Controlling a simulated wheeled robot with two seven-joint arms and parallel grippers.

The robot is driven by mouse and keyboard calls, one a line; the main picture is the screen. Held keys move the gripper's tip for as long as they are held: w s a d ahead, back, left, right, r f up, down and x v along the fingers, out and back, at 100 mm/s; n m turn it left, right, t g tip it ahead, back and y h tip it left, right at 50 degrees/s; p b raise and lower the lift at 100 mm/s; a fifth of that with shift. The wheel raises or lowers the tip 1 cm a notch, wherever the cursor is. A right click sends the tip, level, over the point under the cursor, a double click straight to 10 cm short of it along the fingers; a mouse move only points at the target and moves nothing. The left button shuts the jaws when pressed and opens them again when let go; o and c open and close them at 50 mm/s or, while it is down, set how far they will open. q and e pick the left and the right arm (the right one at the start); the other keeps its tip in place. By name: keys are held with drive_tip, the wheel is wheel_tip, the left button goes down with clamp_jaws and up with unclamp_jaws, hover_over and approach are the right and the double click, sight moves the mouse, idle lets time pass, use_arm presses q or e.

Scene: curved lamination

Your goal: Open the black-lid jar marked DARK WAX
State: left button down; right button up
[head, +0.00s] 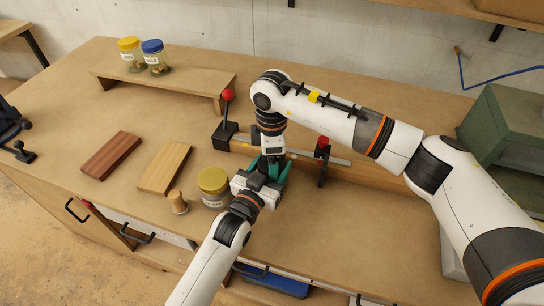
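No black-lid jar marked DARK WAX can be made out in the head view. My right gripper (270,170) points down over the bench, its teal fingers spread to either side of a spot that is mostly hidden. My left gripper (262,185) comes up from the front and meets the same spot, right below the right gripper. Its fingertips are hidden, and whatever lies between the two grippers is covered by them. A jar with a dull yellow lid (213,181) stands just left of my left gripper.
A jar with a yellow lid (130,54) and one with a blue lid (154,57) stand on a low wooden riser (190,83). A dark red board (111,155), a light board (164,167) and a wooden peg (178,202) lie left. Red-knobbed clamps (323,160) stand behind the grippers.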

drive_tip(key=shift+r, duration=2.25)
use_arm(q)
drive_tip(key=shift+c, duration=1.6)
unclamp_jaws()
